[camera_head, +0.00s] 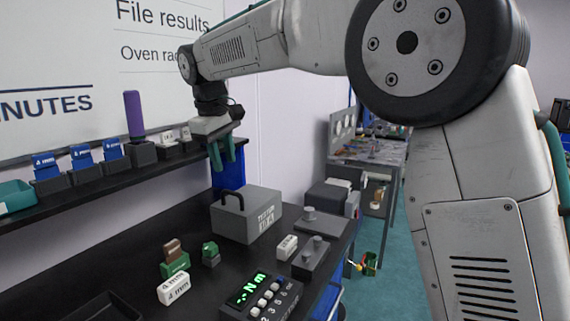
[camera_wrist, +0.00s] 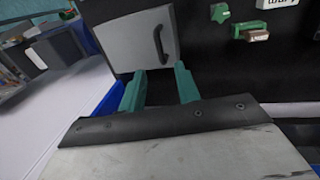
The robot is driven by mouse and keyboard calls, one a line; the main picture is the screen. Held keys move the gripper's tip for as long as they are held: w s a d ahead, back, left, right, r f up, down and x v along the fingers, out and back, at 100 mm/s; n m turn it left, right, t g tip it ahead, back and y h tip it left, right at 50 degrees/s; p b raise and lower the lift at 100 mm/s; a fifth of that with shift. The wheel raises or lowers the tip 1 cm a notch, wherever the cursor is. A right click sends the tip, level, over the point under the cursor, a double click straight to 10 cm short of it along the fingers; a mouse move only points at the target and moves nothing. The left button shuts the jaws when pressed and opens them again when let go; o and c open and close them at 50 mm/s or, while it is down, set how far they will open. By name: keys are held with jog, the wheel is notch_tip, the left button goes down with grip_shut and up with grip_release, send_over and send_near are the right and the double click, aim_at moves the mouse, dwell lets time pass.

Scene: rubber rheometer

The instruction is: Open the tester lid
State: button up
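The tester (camera_head: 246,215) is a grey box with a lid and printed lettering on its front, standing on the black bench. A black arched handle (camera_head: 232,199) sticks up from the lid at its left side. The lid looks closed. In the wrist view the tester's grey top (camera_wrist: 139,45) and the handle (camera_wrist: 161,44) lie ahead of the fingertips. My gripper (camera_head: 223,168) has green fingers pointing down and hangs above and behind the tester, apart from the handle. The wrist view shows the fingers (camera_wrist: 160,84) spread with nothing between them.
A black shelf (camera_head: 95,193) with blue-labelled holders and a purple cylinder (camera_head: 133,115) runs along the wall left of my gripper. Green and white blocks (camera_head: 174,289) and a keypad with a green display (camera_head: 262,298) stand on the front bench. Grey knobbed units (camera_head: 316,257) stand right of the tester.

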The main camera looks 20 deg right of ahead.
jog(key=s+d+m, duration=0.3)
jog(key=s+d, duration=0.8)
jog(key=s, duration=0.1)
jog(key=shift+s+d+r+y, duration=0.15)
jog(key=shift+d+r+y, duration=0.15)
jog(key=shift+r, duration=0.15)
